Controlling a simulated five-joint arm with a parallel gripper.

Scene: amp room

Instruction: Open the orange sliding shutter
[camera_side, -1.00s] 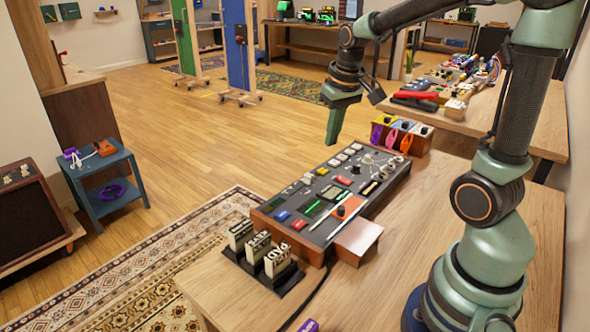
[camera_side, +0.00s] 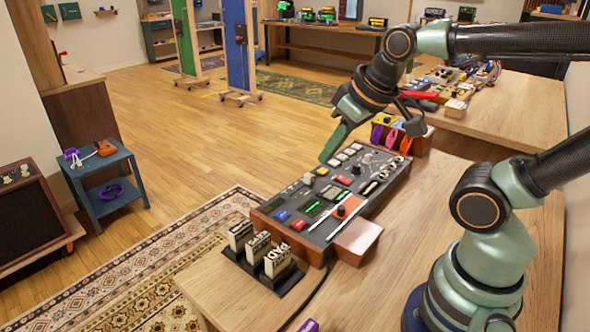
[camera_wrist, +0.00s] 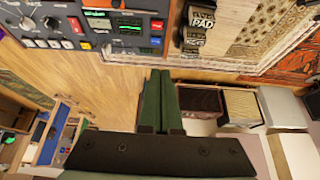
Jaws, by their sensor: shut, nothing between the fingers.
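The control panel (camera_side: 318,246) lies on the wooden table. An orange plate with a black knob (camera_side: 342,211), which looks like the sliding shutter, is set in its near end. I cannot tell from this view what lies under the plate. My gripper (camera_side: 324,159) is shut and empty, tilted down and to the left above the far left edge of the panel, away from the orange plate. In the wrist view my shut fingers (camera_wrist: 160,76) point toward the panel (camera_wrist: 60,12), which fills the upper left. I cannot make out the shutter clearly there.
A wooden block (camera_side: 357,240) sits beside the panel's near right corner. A black rack with several lettered blocks (camera_side: 277,260) stands in front. A box with coloured clips (camera_side: 391,136) stands behind the panel. Bare tabletop (camera_side: 425,205) lies to the right.

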